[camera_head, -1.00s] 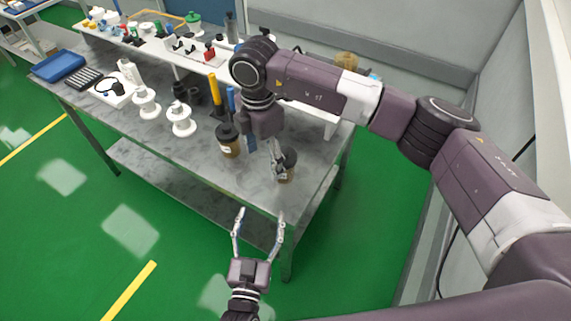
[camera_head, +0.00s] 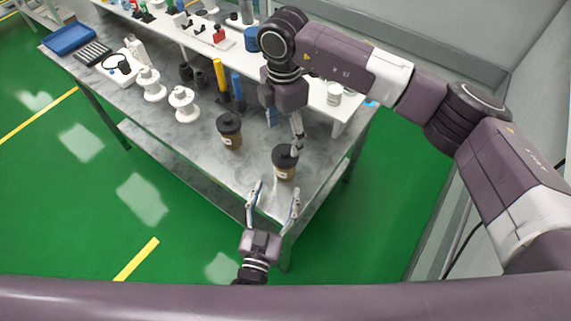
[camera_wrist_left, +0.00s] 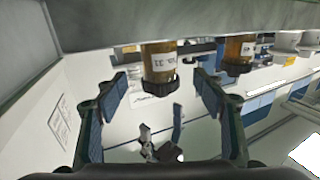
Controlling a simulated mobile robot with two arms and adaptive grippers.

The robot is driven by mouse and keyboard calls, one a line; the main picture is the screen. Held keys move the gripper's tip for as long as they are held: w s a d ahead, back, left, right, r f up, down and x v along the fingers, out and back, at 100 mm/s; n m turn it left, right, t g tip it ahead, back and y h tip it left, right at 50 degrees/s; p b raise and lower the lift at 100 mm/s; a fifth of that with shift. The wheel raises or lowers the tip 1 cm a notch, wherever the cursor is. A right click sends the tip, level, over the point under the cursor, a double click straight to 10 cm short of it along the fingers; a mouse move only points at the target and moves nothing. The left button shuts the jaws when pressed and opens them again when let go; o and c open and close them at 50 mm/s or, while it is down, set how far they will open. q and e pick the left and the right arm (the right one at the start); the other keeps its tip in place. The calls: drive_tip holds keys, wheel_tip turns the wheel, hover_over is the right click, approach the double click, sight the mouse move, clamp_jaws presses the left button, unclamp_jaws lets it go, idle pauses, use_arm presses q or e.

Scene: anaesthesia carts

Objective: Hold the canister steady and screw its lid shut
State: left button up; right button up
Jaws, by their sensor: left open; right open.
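A brown canister (camera_head: 285,172) with a pale label and black lid (camera_head: 285,154) stands near the table's front corner. It also shows, upside down, in the left wrist view (camera_wrist_left: 160,63); the lid sits on it, but how tight I cannot tell. My left gripper (camera_head: 274,188) is open at the table edge, in front of the canister. Its fingers (camera_wrist_left: 161,97) appear on either side of the canister, apart from it. My right gripper (camera_head: 298,147) is open just above and behind the lid; it also shows in the left wrist view (camera_wrist_left: 161,138).
A second brown canister (camera_head: 229,132) with a black lid stands to the left on the grey table (camera_head: 190,150). Blue and yellow upright cylinders (camera_head: 220,78), white spools (camera_head: 184,104) and a raised white shelf (camera_head: 338,108) are behind. The front corner around the canister is mostly clear.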

sight(283, 173)
use_arm(q)
drive_tip(key=x, duration=0.8)
use_arm(e)
drive_tip(key=shift+w+d+f, duration=0.1)
drive_tip(key=shift+w, duration=0.05)
use_arm(q)
drive_tip(key=shift+c, duration=0.6)
